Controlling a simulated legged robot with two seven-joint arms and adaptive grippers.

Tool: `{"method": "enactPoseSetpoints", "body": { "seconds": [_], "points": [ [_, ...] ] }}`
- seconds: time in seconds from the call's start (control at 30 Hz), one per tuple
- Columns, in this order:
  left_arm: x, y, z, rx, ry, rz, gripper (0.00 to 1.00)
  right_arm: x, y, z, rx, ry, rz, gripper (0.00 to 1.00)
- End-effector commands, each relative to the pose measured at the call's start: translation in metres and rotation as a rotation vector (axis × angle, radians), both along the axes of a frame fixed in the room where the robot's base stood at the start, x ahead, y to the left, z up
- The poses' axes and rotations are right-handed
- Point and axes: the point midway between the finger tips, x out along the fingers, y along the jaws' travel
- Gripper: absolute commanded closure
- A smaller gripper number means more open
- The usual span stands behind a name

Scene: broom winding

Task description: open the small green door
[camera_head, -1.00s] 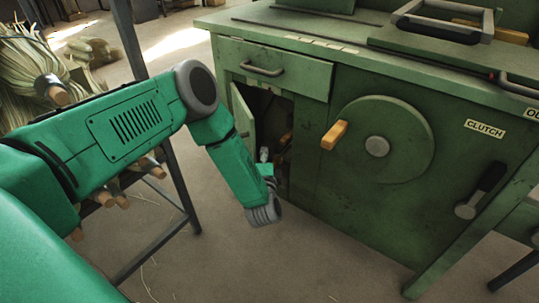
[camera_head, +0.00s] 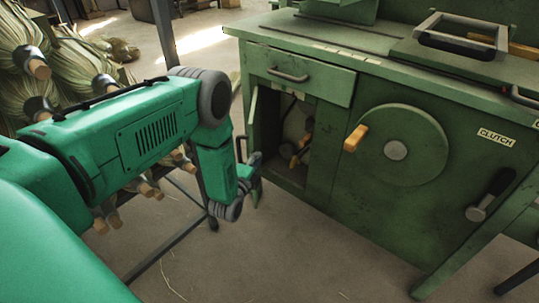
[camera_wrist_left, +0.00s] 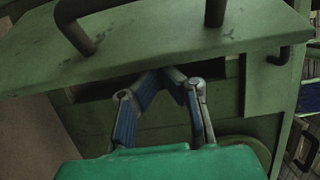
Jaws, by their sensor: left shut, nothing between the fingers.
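The small green door (camera_wrist_left: 150,45) stands open, swung outward from the cabinet on its left side. In the head view the door (camera_head: 253,112) shows nearly edge-on, with its lower part partly hidden by my gripper. Its dark handle (camera_wrist_left: 75,25) shows on its outer face in the wrist view. My left gripper (camera_head: 255,160) is shut and empty, at the door's free side in front of the opening. In the wrist view its fingertips (camera_wrist_left: 160,72) meet by the door's edge, on the inner side; I cannot tell if they touch it.
The open compartment (camera_head: 295,125) is dark, with some orange-brown parts inside. A closed drawer (camera_head: 300,72) sits above it. A wheel with a wooden knob (camera_head: 355,138) is to the right. Straw bundles on a dark frame (camera_head: 35,70) stand at left, close to my arm.

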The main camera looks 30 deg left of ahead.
Motion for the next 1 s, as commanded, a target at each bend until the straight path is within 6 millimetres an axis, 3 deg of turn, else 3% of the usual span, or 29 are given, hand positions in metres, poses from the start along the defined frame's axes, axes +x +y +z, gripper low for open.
{"method": "enactPoseSetpoints", "body": {
  "seconds": [0.4,1.0],
  "points": [
    [-0.023,0.034,0.002,0.003,-0.001,-0.055,1.0,0.0,0.0,0.012,0.0,0.0,0.0,0.6],
    [-0.024,0.038,0.0,0.001,-0.003,-0.054,1.0,0.0,0.0,0.011,0.0,0.001,0.0,0.6]
  ]
}}
